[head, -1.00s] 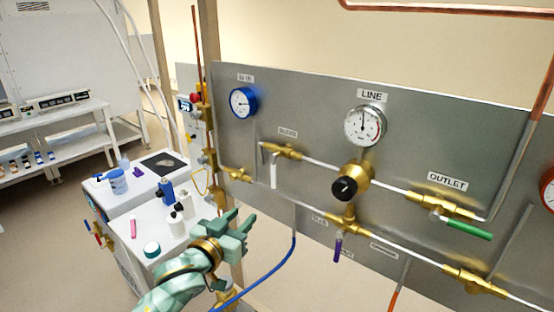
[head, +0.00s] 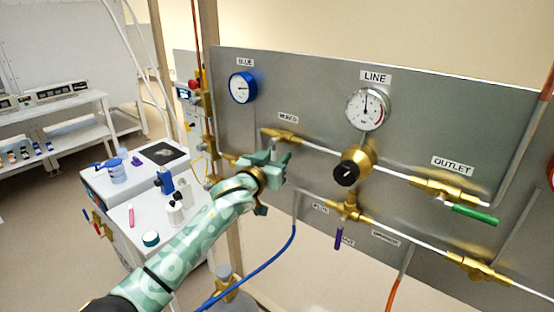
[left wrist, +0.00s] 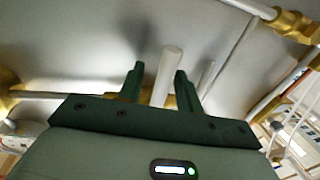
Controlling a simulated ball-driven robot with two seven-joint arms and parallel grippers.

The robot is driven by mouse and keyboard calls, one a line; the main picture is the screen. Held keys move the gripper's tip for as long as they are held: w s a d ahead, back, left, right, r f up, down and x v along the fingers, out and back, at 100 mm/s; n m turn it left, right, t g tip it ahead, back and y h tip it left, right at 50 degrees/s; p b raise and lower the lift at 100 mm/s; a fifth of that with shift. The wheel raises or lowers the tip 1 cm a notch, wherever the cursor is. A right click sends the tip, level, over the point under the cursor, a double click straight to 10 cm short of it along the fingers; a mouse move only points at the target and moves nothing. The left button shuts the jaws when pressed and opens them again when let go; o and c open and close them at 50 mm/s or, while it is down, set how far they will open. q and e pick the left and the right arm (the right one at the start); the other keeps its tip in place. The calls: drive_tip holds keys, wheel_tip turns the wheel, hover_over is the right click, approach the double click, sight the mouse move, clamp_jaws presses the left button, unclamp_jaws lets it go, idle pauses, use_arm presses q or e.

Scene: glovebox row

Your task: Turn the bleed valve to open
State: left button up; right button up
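The bleed valve (head: 283,136) is a brass fitting on the grey panel, under a small label that is hard to read now. Its white lever hung straight down in the earlier head view; my gripper now mostly hides it there. In the left wrist view the white lever (left wrist: 171,70) stands between the two dark green fingers. My left gripper (head: 278,167) is at the lever, just below the valve body. In the left wrist view the gripper (left wrist: 160,85) is open, with a clear gap on the lever's left; the right finger is close to it. My right gripper is not in view.
The regulator with black knob (head: 346,173), line gauge (head: 368,109), purple lever (head: 338,239) and green outlet lever (head: 474,214) are to the right. A blue hose (head: 270,263) hangs below. A bench (head: 136,210) with bottles stands at left.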

use_arm(q)
drive_tip(key=shift+w+d, duration=0.1)
drive_tip(key=shift+w, duration=0.15)
clamp_jaws()
